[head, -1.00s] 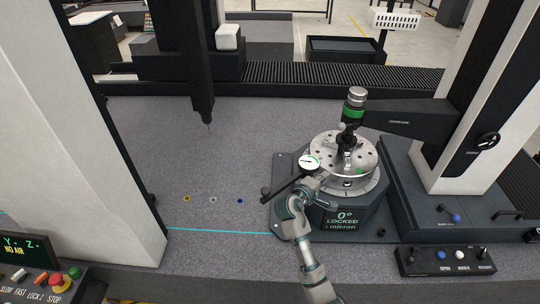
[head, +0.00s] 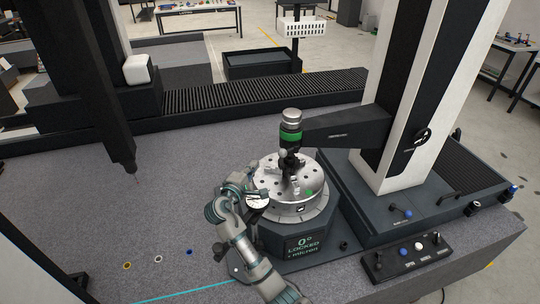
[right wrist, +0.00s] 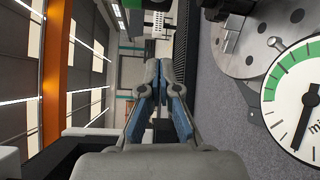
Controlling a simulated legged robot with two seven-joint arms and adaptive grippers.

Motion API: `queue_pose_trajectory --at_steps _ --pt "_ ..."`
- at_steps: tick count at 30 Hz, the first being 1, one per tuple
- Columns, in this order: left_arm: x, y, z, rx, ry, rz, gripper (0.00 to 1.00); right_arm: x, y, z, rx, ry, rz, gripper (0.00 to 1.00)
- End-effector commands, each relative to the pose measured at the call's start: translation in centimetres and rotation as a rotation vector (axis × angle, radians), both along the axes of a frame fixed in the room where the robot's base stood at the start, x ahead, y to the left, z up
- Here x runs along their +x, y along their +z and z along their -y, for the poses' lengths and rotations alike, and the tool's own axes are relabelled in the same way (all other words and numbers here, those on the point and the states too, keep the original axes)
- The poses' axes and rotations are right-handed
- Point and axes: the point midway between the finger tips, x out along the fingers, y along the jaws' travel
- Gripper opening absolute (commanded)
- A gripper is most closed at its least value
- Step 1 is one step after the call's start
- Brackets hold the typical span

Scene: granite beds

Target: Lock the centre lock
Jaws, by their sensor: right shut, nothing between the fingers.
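A silver round table (head: 270,172) sits on a dark base whose display (head: 303,245) reads 0° LOCKED. Above it, a green-banded centre head (head: 291,133) hangs on a dark arm (head: 345,130) from the right column. I cannot tell which part is the centre lock. A lever with a blue knob (head: 407,213) stands on the column foot. My right gripper (head: 240,181) is shut and empty, left of the round table and near a white dial gauge (head: 257,203). Its closed fingers (right wrist: 159,88) show in the right wrist view, apart from the dial. My left gripper is not in view.
A control box (head: 405,260) with blue and white knobs lies at the front right. Another blue knob (head: 512,188) is at the far right. A dark vertical probe column (head: 105,90) hangs at the left. The granite bed (head: 165,195) between is mostly clear.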

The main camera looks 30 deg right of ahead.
Motion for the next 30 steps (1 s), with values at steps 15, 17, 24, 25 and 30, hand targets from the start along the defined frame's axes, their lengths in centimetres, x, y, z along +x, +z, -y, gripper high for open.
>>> queue_pose_trajectory --at_steps 15,17,24,25,30 --pt "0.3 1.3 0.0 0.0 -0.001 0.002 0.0 4.9 -0.4 6.7 -0.002 -0.003 -0.003 0.0" --pt "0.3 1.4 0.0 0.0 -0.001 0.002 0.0 5.6 -0.5 7.5 -0.002 -0.003 -0.003 0.0" --pt "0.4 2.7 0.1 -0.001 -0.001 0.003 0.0 3.4 0.0 8.8 0.001 -0.001 0.0 0.0" --pt "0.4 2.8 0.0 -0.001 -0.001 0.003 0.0 3.2 0.0 8.9 0.001 -0.001 -0.001 0.0" --pt "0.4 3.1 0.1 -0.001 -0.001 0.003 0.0 2.3 0.1 9.2 0.001 -0.001 -0.002 0.0"
